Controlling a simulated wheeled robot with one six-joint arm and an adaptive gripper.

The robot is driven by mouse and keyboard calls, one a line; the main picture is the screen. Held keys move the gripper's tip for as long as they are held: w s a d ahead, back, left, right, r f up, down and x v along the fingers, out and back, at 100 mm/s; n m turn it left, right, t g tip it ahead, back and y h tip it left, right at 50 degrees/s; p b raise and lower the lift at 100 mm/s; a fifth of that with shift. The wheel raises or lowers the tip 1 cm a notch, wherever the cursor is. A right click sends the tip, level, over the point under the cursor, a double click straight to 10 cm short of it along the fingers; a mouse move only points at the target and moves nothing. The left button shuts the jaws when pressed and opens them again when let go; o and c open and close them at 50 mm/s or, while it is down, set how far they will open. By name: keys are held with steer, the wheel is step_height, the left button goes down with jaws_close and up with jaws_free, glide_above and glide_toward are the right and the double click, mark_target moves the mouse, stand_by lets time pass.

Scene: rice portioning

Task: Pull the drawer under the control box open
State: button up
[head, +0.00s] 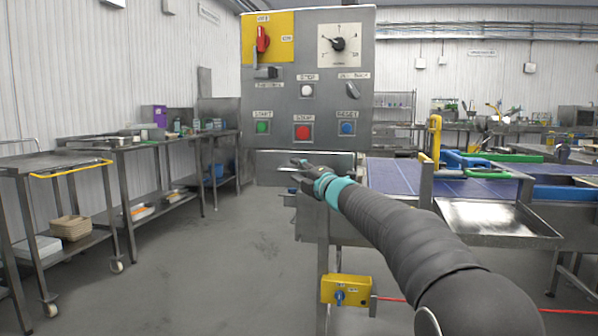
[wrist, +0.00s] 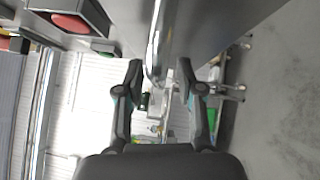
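The control box (head: 308,90) is a grey upright panel with a red switch, a dial and several buttons. The drawer (head: 272,166) is a grey metal front just below it, partly hidden by my gripper. My gripper (head: 297,168) is in front of the drawer's middle, pointing left across it. In the wrist view my gripper (wrist: 158,66) has its two fingers apart. A shiny, narrow metal edge or handle (wrist: 155,42) of the drawer lies in line with the gap between the fingertips. I cannot tell whether either finger touches it.
A blue work surface (head: 395,174) with a metal tray (head: 485,218) lies right of the box. A yellow switch box (head: 346,290) hangs below on the leg. Steel benches (head: 130,145) and a trolley (head: 50,162) line the left. The floor (head: 215,260) between is clear.

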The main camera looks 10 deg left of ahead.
jaws_close()
steer(key=s+b, duration=0.5)
steer(key=s, duration=0.5)
steer(key=shift+s+b, duration=0.25)
steer(key=shift+b, duration=0.05)
jaws_free()
